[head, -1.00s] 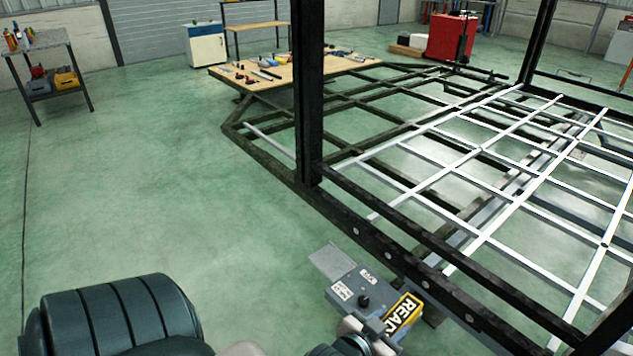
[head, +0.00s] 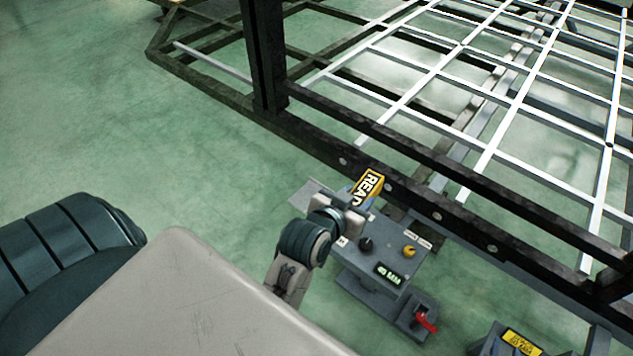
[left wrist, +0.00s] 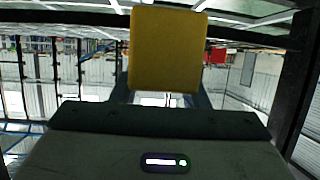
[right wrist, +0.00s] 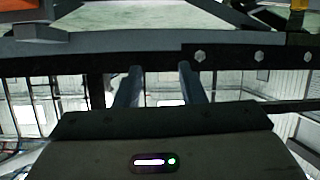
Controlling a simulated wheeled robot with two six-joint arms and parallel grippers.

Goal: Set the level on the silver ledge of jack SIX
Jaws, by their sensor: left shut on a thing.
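The level (head: 368,188) is a yellow bar with a black panel on which "READ" shows. My left gripper (head: 352,212) is shut on it, above the far side of a grey jack (head: 378,262). The left wrist view shows the yellow level (left wrist: 166,50) between the fingers. The jack has a black knob, a yellow knob, a green display and a red lever. Its flat silver ledge (head: 309,199) sticks out at the left, partly hidden by my gripper. The level appears apart from the ledge. The jack's number is not readable. My right gripper (right wrist: 161,85) is open and empty.
The black trailer frame (head: 320,146) with white crossbars runs just behind the jack, with an upright post (head: 264,60). Another dark unit with a yellow label (head: 520,342) stands at the bottom right. Green floor (head: 110,120) is clear at the left.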

